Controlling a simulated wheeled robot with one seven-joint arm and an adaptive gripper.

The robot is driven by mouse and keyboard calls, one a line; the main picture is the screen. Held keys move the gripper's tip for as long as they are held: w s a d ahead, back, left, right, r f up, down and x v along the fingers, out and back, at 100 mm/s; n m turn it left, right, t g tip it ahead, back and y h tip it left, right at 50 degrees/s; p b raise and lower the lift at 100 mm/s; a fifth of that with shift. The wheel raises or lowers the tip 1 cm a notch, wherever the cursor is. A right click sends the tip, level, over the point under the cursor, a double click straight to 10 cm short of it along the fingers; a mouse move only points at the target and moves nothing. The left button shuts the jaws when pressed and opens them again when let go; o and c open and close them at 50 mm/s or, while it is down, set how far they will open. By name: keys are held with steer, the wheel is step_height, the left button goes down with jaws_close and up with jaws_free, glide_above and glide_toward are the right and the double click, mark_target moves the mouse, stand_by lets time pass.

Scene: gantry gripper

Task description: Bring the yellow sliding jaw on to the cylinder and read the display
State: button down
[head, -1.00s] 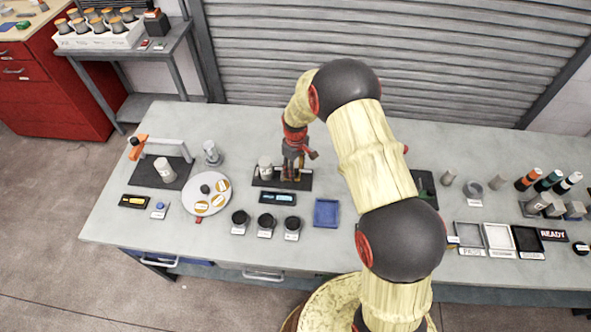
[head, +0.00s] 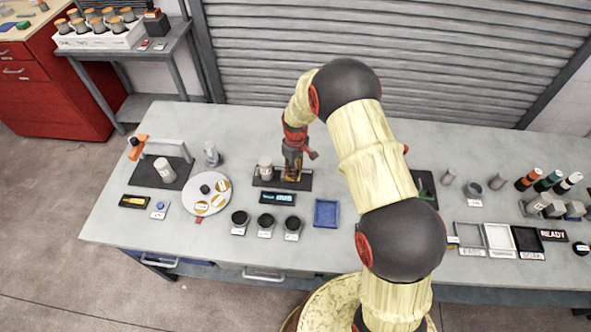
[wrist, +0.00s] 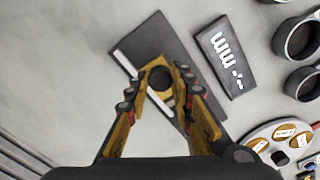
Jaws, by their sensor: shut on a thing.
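My gripper (wrist: 160,97) is shut on the yellow sliding jaw (wrist: 139,79), with one finger on each side of its dark round knob (wrist: 160,78). In the head view my gripper (head: 292,178) is low over the black gauge base (head: 303,184). The pale grey cylinder (head: 265,168) stands upright at the left end of this base, left of my gripper. I cannot tell whether the jaw touches it. The cylinder is hidden in the wrist view. The display (head: 278,198) in front of the base is lit with cyan characters too small to read; it also shows in the wrist view (wrist: 226,57).
Several dark cups (head: 265,222) and a blue tray (head: 326,212) lie in front of the gauge. A round white plate (head: 208,206) and another black base with an orange-ended arm (head: 140,142) are to the left. The bench behind the gauge is clear.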

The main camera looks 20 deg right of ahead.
mark_target(286, 176)
steer(key=shift+w+a, duration=0.35)
steer(key=shift+a, duration=0.55)
steer(key=shift+w+a, duration=0.35)
steer(key=shift+a, duration=0.5)
steer(key=c, duration=1.6)
jaws_free()
steer(key=shift+o, duration=0.3)
steer(key=shift+r, duration=0.1)
step_height(286, 176, up, 12)
